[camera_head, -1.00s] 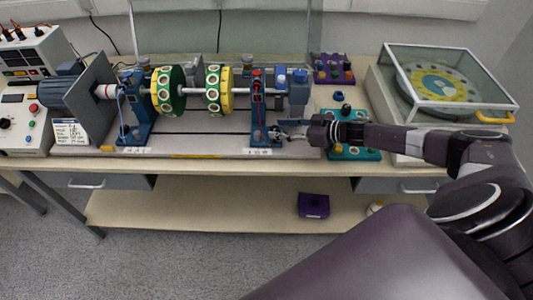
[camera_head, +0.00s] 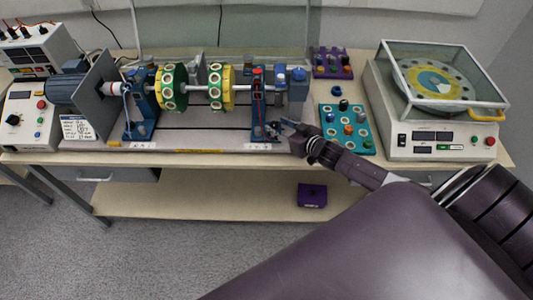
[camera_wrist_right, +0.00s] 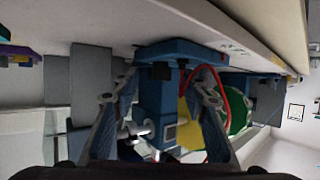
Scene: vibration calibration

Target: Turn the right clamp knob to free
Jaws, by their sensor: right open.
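The right blue bearing stand (camera_head: 258,105) holds the right end of the shaft on the rig. In the right wrist view its blue body (camera_wrist_right: 155,95) stands between my fingers. A silver knob with a cross handle (camera_wrist_right: 135,131), which looks like the clamp knob, shows low between the fingers, nearer the left one. My right gripper (camera_head: 277,128) is open beside the foot of the stand; its two fingers (camera_wrist_right: 158,105) spread around the knob in the wrist view. I cannot tell whether they touch it. In the head view the gripper hides the knob. My left gripper is out of view.
Green and yellow discs (camera_head: 172,88) sit on the shaft left of the stand. A teal tray with knobs (camera_head: 330,113) lies right of my gripper, and a balance with a glass cover (camera_head: 440,145) stands farther right. A red cable (camera_wrist_right: 222,85) runs close to one finger.

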